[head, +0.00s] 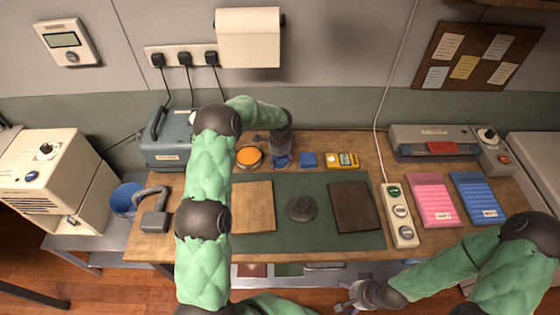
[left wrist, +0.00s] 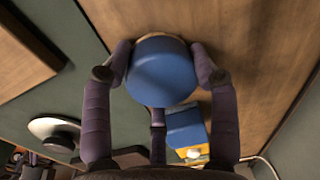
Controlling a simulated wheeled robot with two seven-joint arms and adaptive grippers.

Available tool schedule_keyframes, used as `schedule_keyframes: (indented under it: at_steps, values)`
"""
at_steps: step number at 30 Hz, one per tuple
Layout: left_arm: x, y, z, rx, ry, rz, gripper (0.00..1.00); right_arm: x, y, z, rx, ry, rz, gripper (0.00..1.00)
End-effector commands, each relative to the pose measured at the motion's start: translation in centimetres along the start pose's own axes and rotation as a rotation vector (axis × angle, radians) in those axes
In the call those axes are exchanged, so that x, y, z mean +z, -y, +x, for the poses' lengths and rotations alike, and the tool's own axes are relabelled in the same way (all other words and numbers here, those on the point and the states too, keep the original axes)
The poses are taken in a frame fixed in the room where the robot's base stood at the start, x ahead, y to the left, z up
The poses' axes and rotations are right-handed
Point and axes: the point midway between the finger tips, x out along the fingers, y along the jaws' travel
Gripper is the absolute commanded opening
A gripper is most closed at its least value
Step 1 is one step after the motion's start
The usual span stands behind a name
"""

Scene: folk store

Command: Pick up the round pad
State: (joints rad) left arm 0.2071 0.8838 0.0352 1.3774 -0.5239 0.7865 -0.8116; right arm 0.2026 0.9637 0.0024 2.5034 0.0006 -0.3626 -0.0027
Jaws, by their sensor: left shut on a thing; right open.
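The round blue pad (left wrist: 162,72) sits between the fingers of my left gripper (left wrist: 160,75) in the left wrist view, with fingers on both sides and one below. In the head view my left gripper (head: 282,158) is at the back of the table, shut on the pad, which is mostly hidden beneath it. I cannot tell whether the pad is clear of the tabletop. My right gripper (head: 350,297) is open and empty, low in front of the table's front edge.
An orange round tin (head: 249,155) stands left of my left gripper; a blue square block (head: 308,159) and a yellow device (head: 342,160) stand to its right. A dark round knob (head: 301,208) stands on the green mat (head: 320,235) between two boards. The wall is close behind.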

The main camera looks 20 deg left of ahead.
Motion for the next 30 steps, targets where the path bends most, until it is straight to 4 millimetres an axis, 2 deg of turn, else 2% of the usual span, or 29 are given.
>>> schedule_keyframes:
  at_steps: [7,14,27,30]
  values:
    - [0.0,0.1,-0.7,0.000,0.000,0.000,0.26,0.0,0.1,-0.2,0.000,0.000,0.000,0.83]
    - [0.0,0.3,-3.5,-0.003,0.000,0.000,0.26,0.0,0.3,-1.0,0.000,0.000,0.000,0.83]
    - [-0.2,-4.5,-9.6,-0.002,0.000,0.001,0.26,0.1,0.7,-2.0,0.000,0.000,0.000,0.83]
    - [-0.3,-6.2,-10.3,0.001,0.002,0.003,0.26,0.1,0.8,-2.2,0.000,0.000,0.000,0.83]
